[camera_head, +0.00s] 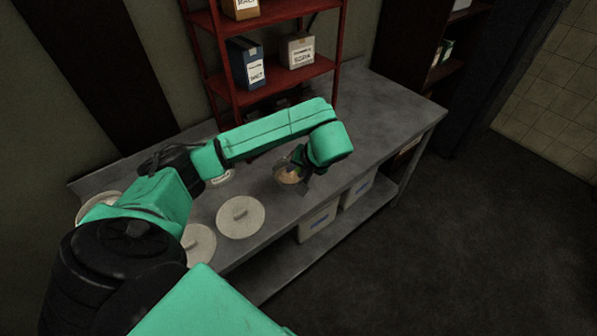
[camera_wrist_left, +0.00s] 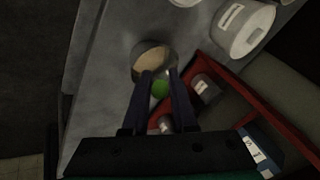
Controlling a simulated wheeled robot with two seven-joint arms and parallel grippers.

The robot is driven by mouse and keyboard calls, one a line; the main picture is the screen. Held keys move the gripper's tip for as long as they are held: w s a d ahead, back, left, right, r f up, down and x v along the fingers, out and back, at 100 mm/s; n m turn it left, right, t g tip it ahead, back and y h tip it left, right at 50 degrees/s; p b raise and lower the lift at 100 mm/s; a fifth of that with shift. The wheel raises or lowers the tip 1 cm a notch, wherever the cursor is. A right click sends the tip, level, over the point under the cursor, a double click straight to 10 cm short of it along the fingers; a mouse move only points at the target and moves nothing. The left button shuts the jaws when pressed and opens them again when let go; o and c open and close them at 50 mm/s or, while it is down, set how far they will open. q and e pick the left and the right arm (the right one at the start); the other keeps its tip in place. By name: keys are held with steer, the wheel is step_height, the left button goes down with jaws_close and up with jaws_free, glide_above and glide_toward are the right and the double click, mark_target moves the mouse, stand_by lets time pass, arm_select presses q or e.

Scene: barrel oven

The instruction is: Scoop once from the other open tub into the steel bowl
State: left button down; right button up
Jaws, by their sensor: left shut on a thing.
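My left gripper (camera_head: 299,160) reaches over the worktop from the left and hangs at the steel bowl (camera_head: 277,171). In the left wrist view the gripper (camera_wrist_left: 160,82) is shut on a green thing (camera_wrist_left: 159,90), probably the scoop's handle; the rest of the scoop cannot be told apart. The round bowl (camera_wrist_left: 167,48) lies just beyond the fingertips, with tan material in it. A white labelled tub (camera_wrist_left: 244,30) stands off to one side in the wrist view. In the head view a tub (camera_head: 221,178) is mostly hidden behind my arm. My right gripper is not in view.
Two round lids with handles, one (camera_head: 241,217) and another (camera_head: 201,246), lie along the front of the steel worktop (camera_head: 385,110). A red shelf (camera_head: 270,82) with boxes stands behind. White bins (camera_head: 317,223) sit below. The worktop's right end is clear.

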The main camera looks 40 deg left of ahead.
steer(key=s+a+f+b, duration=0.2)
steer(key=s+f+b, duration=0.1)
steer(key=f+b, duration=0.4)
arm_select(q)
steer(key=s+a+r+n+t+h+p, duration=0.1)
steer(key=s+a+r+h+p, duration=0.1)
steer(key=a+r+h, duration=0.3)
step_height(320, 180, up, 2)
steer(key=shift+a+r+t+h+p, duration=0.1)
steer(key=shift+a+t+h+p, duration=0.25)
steer(key=shift+h+p, duration=0.45)
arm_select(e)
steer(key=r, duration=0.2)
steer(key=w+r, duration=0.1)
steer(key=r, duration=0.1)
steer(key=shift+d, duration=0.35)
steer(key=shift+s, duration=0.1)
